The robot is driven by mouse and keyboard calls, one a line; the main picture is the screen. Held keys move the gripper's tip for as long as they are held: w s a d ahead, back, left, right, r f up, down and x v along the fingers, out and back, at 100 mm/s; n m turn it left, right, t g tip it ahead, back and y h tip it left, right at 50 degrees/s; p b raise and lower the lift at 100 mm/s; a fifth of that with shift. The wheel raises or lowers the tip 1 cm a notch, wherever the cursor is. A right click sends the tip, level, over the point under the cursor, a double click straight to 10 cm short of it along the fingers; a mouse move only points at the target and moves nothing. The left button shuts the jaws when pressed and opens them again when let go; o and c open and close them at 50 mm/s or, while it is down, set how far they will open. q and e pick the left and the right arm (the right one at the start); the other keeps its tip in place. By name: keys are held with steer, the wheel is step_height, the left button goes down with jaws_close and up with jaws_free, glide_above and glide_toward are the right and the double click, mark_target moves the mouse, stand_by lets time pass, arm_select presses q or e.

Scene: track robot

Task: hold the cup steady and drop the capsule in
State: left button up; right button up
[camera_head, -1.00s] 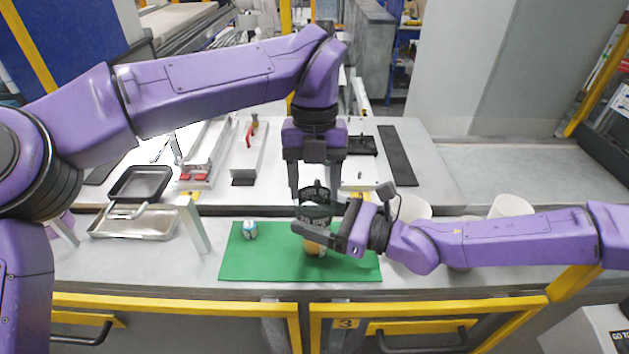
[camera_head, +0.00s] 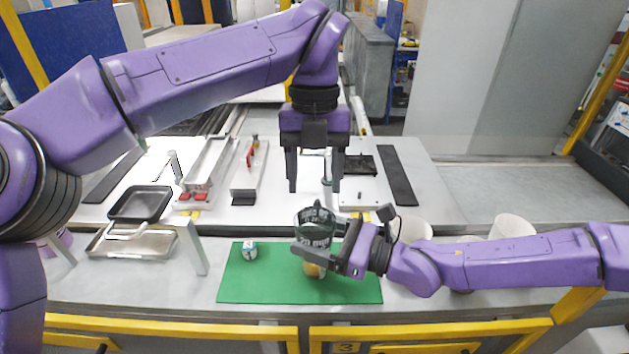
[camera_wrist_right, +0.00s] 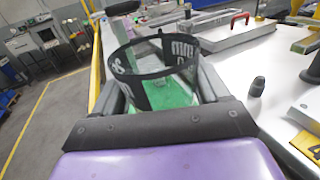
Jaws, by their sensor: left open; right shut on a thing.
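The cup (camera_head: 314,222) is clear with a dark lettered band. My right gripper (camera_head: 318,250) is shut on it and holds it upright over the green mat (camera_head: 245,285); the cup also shows in the right wrist view (camera_wrist_right: 158,80). My left gripper (camera_head: 314,188) is open, pointing down, above and behind the cup and apart from it. I see no capsule between its fingers. I cannot make out a capsule inside the cup. A small blue and white can (camera_head: 249,251) stands on the mat's left part.
A tan object (camera_head: 313,270) shows partly below my right gripper on the mat. A black tray (camera_head: 140,203) and a metal tray (camera_head: 130,243) lie at left. White containers (camera_head: 513,228) stand at right.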

steer(key=o, duration=1.2)
steer(key=shift+c, duration=0.2)
steer(key=v, duration=1.2)
